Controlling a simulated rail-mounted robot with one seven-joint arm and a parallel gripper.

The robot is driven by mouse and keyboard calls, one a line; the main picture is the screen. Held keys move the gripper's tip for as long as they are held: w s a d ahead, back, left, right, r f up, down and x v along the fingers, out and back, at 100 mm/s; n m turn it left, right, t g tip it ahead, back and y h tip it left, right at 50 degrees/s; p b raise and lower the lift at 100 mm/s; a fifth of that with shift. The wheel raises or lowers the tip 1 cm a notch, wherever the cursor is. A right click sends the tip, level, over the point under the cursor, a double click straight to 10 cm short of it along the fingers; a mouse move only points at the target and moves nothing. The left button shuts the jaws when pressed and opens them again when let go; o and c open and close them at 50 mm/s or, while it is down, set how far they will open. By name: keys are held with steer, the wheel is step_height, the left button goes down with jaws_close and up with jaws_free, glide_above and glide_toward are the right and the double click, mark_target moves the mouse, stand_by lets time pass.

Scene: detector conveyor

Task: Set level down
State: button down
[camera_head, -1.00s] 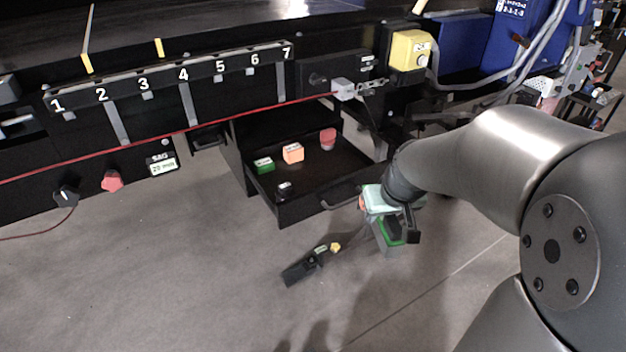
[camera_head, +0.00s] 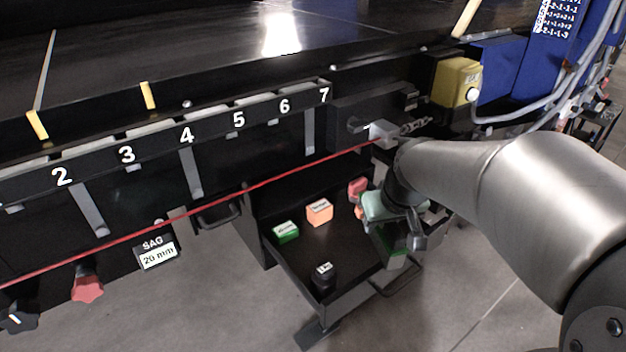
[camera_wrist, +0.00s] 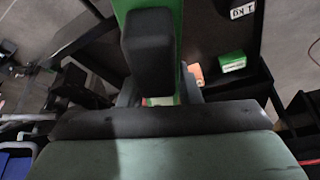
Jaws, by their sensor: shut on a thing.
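My gripper (camera_head: 392,228) is shut on a green level (camera_head: 397,261), held near the right side of the open black drawer. The level hangs below my gripper in the head view, and my arm hides part of it. In the wrist view my gripper (camera_wrist: 160,95) has its fingers around the green body of the level (camera_wrist: 150,5). A black block in front covers much of it there. Whether the level touches the drawer cannot be told.
The open drawer (camera_head: 285,262) holds a green box (camera_head: 286,231), an orange block (camera_head: 319,211), a red piece (camera_head: 357,188) and a black weight (camera_head: 323,278). A red line (camera_head: 250,187) runs above it. A yellow box (camera_head: 456,82) is mounted at upper right.

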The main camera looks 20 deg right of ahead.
steer(key=w+d+f, duration=0.1)
steer(key=w+f, duration=0.2)
steer(key=w, duration=0.1)
steer(key=w+d+f, duration=0.1)
steer(key=w+f, duration=0.2)
steer(key=w+d+f+b, duration=0.1)
steer(key=w+f, duration=0.2)
steer(key=w, duration=0.1)
steer(key=shift+w+d, duration=0.3)
steer(key=shift+w, duration=0.05)
steer(key=shift+w+f, duration=0.2)
steer(key=shift+f, duration=1.55)
steer(key=shift+f, duration=0.1)
steer(key=shift+f+b, duration=0.15)
steer(key=shift+b, duration=0.25)
steer(key=c, duration=1.1)
jaws_free()
steer(key=shift+o, duration=0.2)
